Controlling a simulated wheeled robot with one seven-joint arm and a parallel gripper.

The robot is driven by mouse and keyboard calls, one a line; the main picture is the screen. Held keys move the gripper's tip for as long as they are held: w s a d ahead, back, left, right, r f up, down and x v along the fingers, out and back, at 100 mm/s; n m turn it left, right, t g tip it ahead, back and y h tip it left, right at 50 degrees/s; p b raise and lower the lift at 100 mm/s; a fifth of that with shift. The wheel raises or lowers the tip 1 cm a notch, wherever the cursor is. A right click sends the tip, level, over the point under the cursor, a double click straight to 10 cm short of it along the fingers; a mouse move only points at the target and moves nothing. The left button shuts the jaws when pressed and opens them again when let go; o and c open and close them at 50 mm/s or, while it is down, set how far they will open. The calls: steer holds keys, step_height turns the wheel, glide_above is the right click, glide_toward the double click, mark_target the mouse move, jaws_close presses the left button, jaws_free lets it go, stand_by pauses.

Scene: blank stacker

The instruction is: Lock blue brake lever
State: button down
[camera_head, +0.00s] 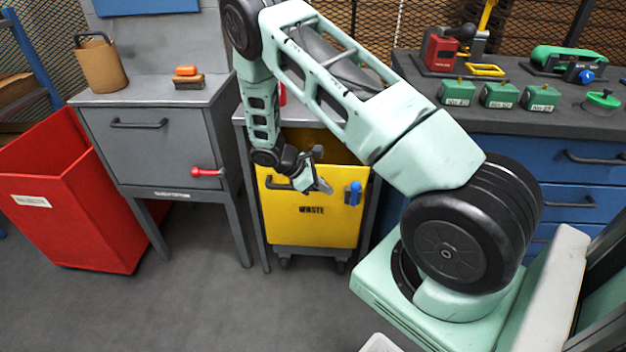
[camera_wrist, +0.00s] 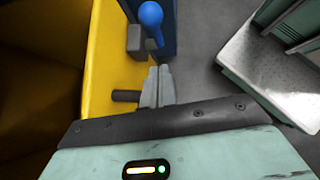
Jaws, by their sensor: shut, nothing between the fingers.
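The blue brake lever (camera_head: 354,190) is on the right part of the front of the yellow waste bin (camera_head: 305,228). In the wrist view the lever's round blue knob (camera_wrist: 151,14) is at the top, just beyond my fingers, beside a grey block on the bin. My gripper (camera_head: 325,187) is in front of the bin, a little left of the lever. In the wrist view my gripper (camera_wrist: 158,72) has its fingertips together and empty, apart from the knob. The lower part of the lever's mount is hard to make out.
A grey cabinet (camera_head: 150,150) with a red lever (camera_head: 207,172) stands left of the bin, with a red container (camera_head: 75,190) beyond it. A blue drawer cabinet (camera_head: 545,190) with a dark worktop stands at right. The grey floor (camera_head: 220,310) in front is clear.

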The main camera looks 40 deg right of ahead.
mark_target(354, 194)
steer(key=shift+s+d+f, duration=0.2)
steer(key=shift+s+d, duration=0.35)
steer(key=shift+d, duration=0.1)
steer(key=shift+s+d+f, duration=0.2)
steer(key=shift+s+d, duration=0.3)
steer(key=shift+d, duration=0.2)
steer(key=shift+s+d+f, duration=0.2)
steer(key=shift+s+d, duration=0.35)
steer(key=shift+d, duration=0.1)
